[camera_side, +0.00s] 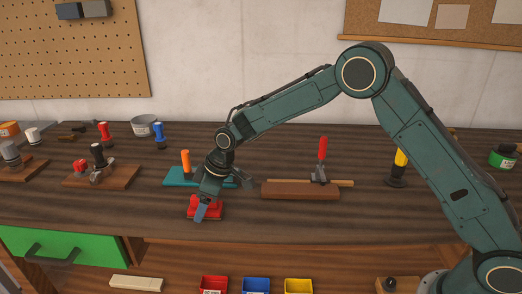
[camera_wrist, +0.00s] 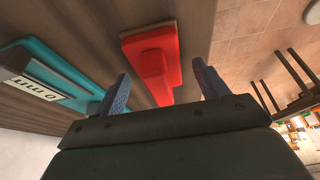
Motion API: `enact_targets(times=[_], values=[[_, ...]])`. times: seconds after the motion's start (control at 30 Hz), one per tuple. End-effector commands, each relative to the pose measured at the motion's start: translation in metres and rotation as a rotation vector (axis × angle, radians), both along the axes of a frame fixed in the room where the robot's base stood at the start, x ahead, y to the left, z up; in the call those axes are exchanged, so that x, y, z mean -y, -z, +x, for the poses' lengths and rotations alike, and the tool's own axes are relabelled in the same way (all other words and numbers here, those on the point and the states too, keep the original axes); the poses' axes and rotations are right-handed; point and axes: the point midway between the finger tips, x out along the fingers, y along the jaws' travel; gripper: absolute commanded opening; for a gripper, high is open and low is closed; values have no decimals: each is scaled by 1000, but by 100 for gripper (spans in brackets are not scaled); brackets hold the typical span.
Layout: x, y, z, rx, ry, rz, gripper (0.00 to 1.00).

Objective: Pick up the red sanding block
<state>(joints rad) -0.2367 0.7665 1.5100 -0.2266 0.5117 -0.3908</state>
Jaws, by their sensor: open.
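The red sanding block (camera_side: 214,211) lies on the dark wooden bench near its front edge in the side view. In the wrist view the red sanding block (camera_wrist: 152,62) has a flat base with a raised grip and lies ahead, between the lines of the two fingers. My gripper (camera_side: 201,211) is low at the block and hides part of it in the side view. In the wrist view my gripper (camera_wrist: 160,88) has its two blue-grey fingers apart, one to each side of the block's near end. I cannot tell whether a finger touches it.
A teal board (camera_side: 174,180) with an orange-handled tool (camera_side: 185,163) stands just behind the gripper. A brown wood block with a red-handled clamp (camera_side: 322,150) is to the right. A wooden board (camera_side: 121,178) with knobs is left. The bench's front edge is close to the block.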

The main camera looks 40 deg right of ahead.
Motion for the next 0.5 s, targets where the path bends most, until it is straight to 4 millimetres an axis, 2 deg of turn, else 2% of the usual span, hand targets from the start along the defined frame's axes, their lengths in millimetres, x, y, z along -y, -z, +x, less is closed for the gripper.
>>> enact_targets(times=[0.3,0.5], values=[[0,0,0,0,0,0,71],[0,0,0,0,0,0,32]])
